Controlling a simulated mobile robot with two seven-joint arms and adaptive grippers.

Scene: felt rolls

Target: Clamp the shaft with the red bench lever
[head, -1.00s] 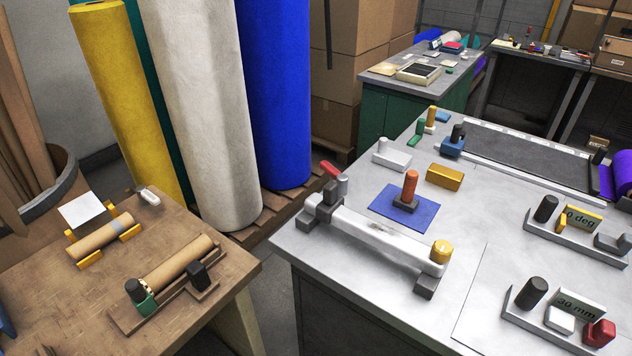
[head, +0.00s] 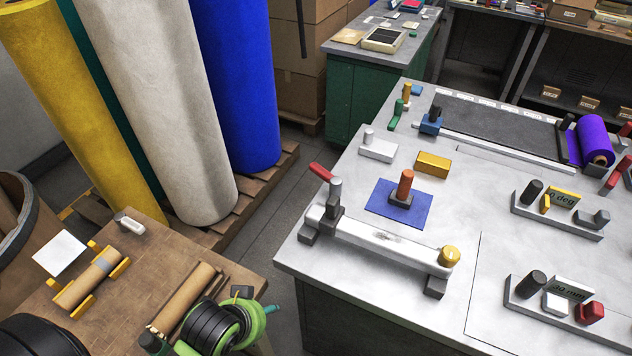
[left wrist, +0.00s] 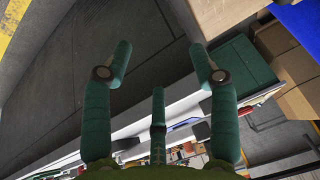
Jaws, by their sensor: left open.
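A red lever (head: 320,171) sticks up from a grey post at the left end of a pale fixture on the grey bench. A long white bar or shaft (head: 372,238) lies along that fixture, with a yellow knob (head: 449,256) at its right end. Another red lever (head: 618,172) shows at the right edge, near a purple roll (head: 594,140) on a core. My left gripper (head: 262,315) is low over the brown table's right edge, apart from both levers. In the left wrist view its green fingers (left wrist: 160,65) are spread, with nothing between them. My right gripper is out of view.
The brown table (head: 180,245) carries cardboard tubes in holders. A floor gap separates it from the grey bench (head: 300,262). An orange-handled tool (head: 405,184) stands on a blue mat behind the white bar. Tall felt rolls (head: 160,100) stand at the back left.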

